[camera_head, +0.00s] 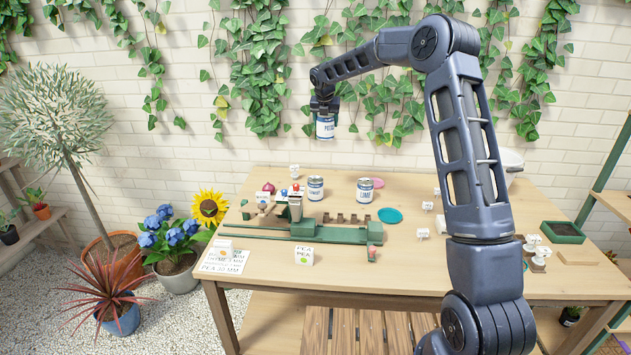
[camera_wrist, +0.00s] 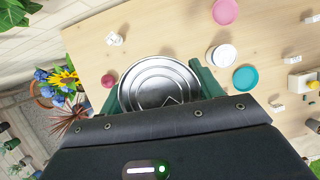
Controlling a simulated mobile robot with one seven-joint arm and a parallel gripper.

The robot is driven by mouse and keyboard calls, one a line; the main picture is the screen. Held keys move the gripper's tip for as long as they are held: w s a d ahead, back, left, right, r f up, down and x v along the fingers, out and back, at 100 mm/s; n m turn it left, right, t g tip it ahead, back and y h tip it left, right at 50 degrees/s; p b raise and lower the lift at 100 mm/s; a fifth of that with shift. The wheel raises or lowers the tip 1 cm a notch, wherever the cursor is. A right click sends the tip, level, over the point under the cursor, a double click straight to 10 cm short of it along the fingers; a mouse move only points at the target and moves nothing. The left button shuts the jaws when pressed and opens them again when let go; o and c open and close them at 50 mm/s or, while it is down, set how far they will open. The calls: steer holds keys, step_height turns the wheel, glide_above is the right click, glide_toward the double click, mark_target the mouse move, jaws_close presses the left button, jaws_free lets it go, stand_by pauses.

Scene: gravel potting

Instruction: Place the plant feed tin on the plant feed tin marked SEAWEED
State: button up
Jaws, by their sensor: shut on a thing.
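My gripper (camera_head: 324,104) is shut on a plant feed tin (camera_head: 325,127) with a blue and white label and holds it upright, high above the table's back part. In the wrist view its round grey lid (camera_wrist: 160,85) sits between the green fingers. A tin (camera_head: 315,188) with a blue and white label stands on the table below it; its small lettering is hard to read. Another tin (camera_head: 365,190), which looks marked LIME, stands to its right and shows in the wrist view (camera_wrist: 221,57). The left standing tin is not visible in the wrist view, probably hidden behind the held tin.
A green bench device (camera_head: 340,232) stands in front of the tins. A teal disc (camera_head: 390,215) and a pink disc (camera_head: 377,183) lie near the right tin. A white card (camera_head: 300,255) stands at the front. The air around the held tin is clear.

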mark_target(318, 119)
steer(key=a, duration=0.2)
steer(key=s+a+r, duration=0.1)
steer(key=shift+s+a+n, duration=0.1)
steer(key=shift+n, duration=0.2)
steer(key=f, duration=2)
steer(key=shift+s+a, duration=0.15)
steer(key=shift+a, duration=0.25)
steer(key=shift+f, duration=0.1)
steer(key=o, duration=1.2)
